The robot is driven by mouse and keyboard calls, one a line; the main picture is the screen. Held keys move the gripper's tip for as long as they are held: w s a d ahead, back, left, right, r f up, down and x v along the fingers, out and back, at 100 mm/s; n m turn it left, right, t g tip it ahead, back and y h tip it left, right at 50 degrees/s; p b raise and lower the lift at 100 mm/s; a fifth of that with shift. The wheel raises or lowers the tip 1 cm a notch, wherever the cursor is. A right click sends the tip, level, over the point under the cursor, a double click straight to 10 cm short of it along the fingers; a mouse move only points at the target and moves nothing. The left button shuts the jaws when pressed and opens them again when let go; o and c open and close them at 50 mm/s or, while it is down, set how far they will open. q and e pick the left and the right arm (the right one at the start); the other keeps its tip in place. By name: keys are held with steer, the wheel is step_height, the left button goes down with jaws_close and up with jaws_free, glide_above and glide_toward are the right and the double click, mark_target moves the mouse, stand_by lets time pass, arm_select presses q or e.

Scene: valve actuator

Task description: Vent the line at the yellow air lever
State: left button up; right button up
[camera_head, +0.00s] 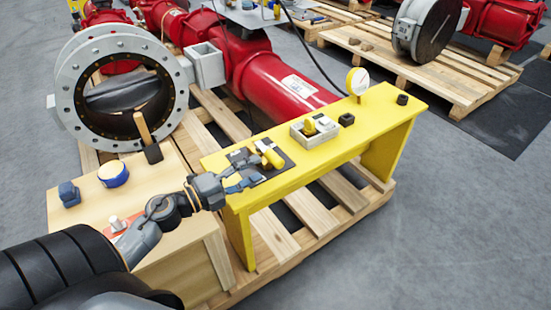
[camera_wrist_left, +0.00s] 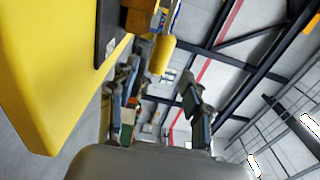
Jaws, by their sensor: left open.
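The yellow air lever (camera_head: 270,154) is on a dark plate (camera_head: 285,163) on top of the yellow bench. My left gripper (camera_head: 256,178) is open, low over the near left part of that plate, just short of the lever. In the left wrist view the yellow lever (camera_wrist_left: 162,55) shows beyond my open left gripper (camera_wrist_left: 160,105), within the span between its fingers. The fingers look apart from it and hold nothing. The lever's base is partly hidden in the wrist view. My right gripper is not in view.
The yellow bench (camera_head: 345,138) also carries a small open box (camera_head: 303,138), a gauge (camera_head: 357,80) and black knobs. A wooden box (camera_head: 85,215) with a mallet (camera_head: 149,143) stands at left, below a large grey flange (camera_head: 63,85). Red pipework (camera_head: 270,75) lies behind.

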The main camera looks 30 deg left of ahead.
mark_target(275, 159)
arm_select(q)
steer(key=x, duration=0.7)
steer(key=shift+w, duration=0.1)
jaws_close()
